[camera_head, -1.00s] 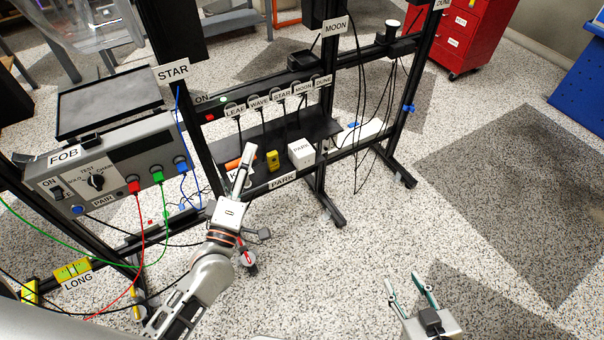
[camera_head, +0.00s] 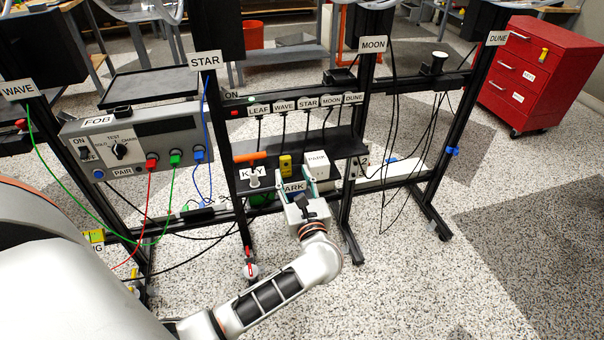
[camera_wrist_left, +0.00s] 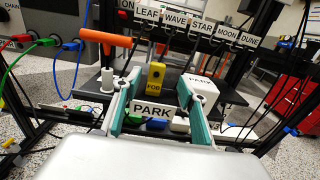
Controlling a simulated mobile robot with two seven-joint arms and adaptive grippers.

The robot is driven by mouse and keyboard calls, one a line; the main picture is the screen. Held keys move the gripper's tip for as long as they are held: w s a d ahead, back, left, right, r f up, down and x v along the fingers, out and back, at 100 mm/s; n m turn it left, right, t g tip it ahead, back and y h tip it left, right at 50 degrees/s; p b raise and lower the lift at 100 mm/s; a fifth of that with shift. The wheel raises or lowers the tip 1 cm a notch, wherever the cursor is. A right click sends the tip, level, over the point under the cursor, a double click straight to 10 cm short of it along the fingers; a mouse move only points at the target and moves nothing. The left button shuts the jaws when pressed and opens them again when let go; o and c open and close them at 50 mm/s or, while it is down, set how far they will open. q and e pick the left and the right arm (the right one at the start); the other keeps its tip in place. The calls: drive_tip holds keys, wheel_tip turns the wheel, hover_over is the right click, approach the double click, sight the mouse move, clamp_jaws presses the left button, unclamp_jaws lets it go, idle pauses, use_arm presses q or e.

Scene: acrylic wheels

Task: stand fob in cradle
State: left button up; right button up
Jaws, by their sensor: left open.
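The yellow fob (camera_head: 285,165) stands upright on the black shelf (camera_head: 335,142), between an orange-handled key and a white PARK block. In the left wrist view the fob (camera_wrist_left: 155,78) shows its FOB label. My left gripper (camera_head: 296,182) is open and empty at the shelf's front edge. Its teal fingers (camera_wrist_left: 155,98) appear on either side of the fob, apart from it; the exact depth gap is unclear. A small black holder (camera_head: 122,112), which looks like the cradle, sits on top of the grey FOB box (camera_head: 135,142). My right gripper is not in view.
The orange-handled key (camera_head: 250,158) and the white PARK block (camera_head: 317,163) flank the fob closely. A PARK label (camera_wrist_left: 153,108) is on the shelf front. Black posts (camera_head: 222,120), labelled hanging cables and red, green and blue leads (camera_head: 150,185) surround the area.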

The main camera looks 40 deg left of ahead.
sight(286, 160)
use_arm(q)
drive_tip(key=x, duration=0.8)
drive_tip(key=shift+s+a+r, duration=0.15)
drive_tip(key=shift+s+r, duration=0.05)
drive_tip(key=c, duration=1.1)
